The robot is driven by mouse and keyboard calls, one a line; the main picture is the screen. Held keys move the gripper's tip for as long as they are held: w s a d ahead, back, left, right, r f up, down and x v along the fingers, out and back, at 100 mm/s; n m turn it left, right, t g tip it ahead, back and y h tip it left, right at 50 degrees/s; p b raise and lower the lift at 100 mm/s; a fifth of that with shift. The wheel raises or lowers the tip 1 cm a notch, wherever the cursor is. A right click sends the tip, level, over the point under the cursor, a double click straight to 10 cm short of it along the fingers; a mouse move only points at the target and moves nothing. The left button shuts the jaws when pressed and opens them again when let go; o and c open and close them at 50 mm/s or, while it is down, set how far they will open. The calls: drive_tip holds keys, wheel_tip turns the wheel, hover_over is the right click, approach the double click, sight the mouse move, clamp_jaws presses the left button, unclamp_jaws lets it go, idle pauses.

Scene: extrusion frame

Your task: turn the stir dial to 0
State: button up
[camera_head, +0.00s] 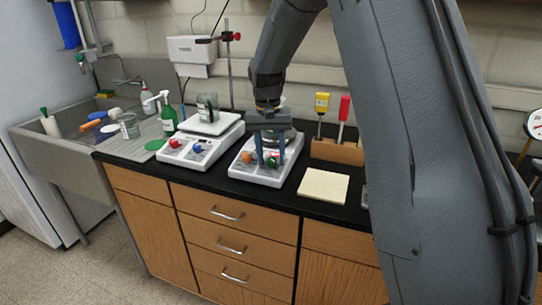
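Two white stirrer hotplates stand on the black counter, each with two coloured dials on its sloped front. The right hotplate (240,170) has an orange dial (247,157) and a red-and-green dial (271,162). The left hotplate (213,151) has a red dial (174,143) and a blue dial (197,149). Dial labels are too small to read. My gripper (271,164) points down over the right hotplate's front. Its two fingers are apart, with the red-and-green dial between or just behind their tips. I cannot tell whether they touch it.
A beaker (207,107) stands on the left hotplate; glassware behind my gripper is partly hidden. A wooden rack (337,150) with red and yellow-handled tools and a cream pad (323,185) are to the right. A green spray bottle (168,120) and sink (60,137) are left.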

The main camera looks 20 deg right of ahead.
clamp_jaws()
drive_tip(key=shift+n, duration=0.3)
drive_tip(key=n+h+p, duration=0.1)
drive_tip(key=n, duration=0.4)
drive_tip(key=shift+a, duration=0.15)
drive_tip(key=n+h+p, duration=0.1)
drive_tip(key=n, duration=0.5)
drive_tip(key=shift+a, duration=0.1)
idle(0.5)
drive_tip(key=shift+o, duration=0.3)
unclamp_jaws()
